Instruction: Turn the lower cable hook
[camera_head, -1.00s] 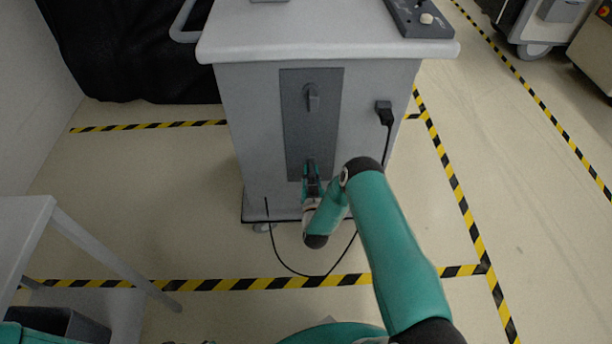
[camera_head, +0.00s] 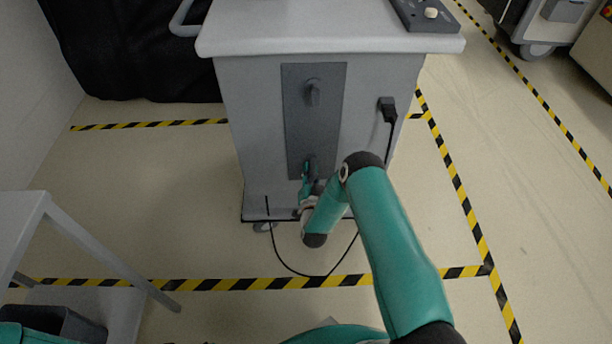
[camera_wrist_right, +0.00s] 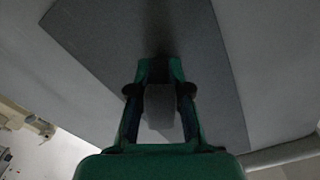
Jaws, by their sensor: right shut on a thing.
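A dark grey panel (camera_head: 314,135) is on the front of the grey cart (camera_head: 260,130). The upper cable hook (camera_head: 313,92) sticks out near the panel's top and points down. My right gripper (camera_head: 309,172) is at the panel's lower end, at the lower cable hook, which it mostly hides in the head view. In the right wrist view, the lower cable hook (camera_wrist_right: 160,106) is a grey block between the fingers of my right gripper (camera_wrist_right: 160,95), which is shut on it. The panel looks tilted in that view. My left gripper is not in view.
A black plug (camera_head: 387,108) with a cable is at the cart's right side, and the cable loops onto the floor below. A grey table (camera_head: 25,225) stands at left. A control box (camera_head: 425,15) lies on the cart's top. Striped tape marks the floor.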

